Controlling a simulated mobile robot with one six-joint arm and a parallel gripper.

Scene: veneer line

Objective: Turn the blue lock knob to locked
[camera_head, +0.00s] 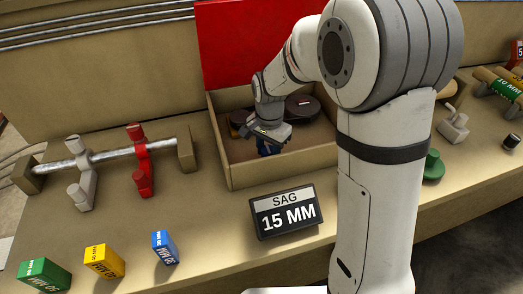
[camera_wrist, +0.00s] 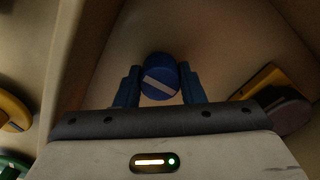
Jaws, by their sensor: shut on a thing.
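The blue lock knob (camera_wrist: 160,77) shows in the wrist view as a round blue cap with a pale bar across it. The bar lies tilted, its right end lower. My gripper (camera_wrist: 159,88) has its two blue fingers on either side of the knob, shut on it. In the head view my gripper (camera_head: 266,148) reaches down into the open box (camera_head: 222,158). There the knob cannot be told apart from the blue fingers. No locked or unlocked marking can be read.
A raised red lid (camera_head: 242,45) stands behind the box. A dark round object (camera_head: 302,108) is inside, right of my gripper. A sign reading "SAG 15 MM" (camera_head: 286,212) stands in front. Green (camera_head: 44,275), yellow (camera_head: 104,262) and blue (camera_head: 165,247) blocks stand at front left.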

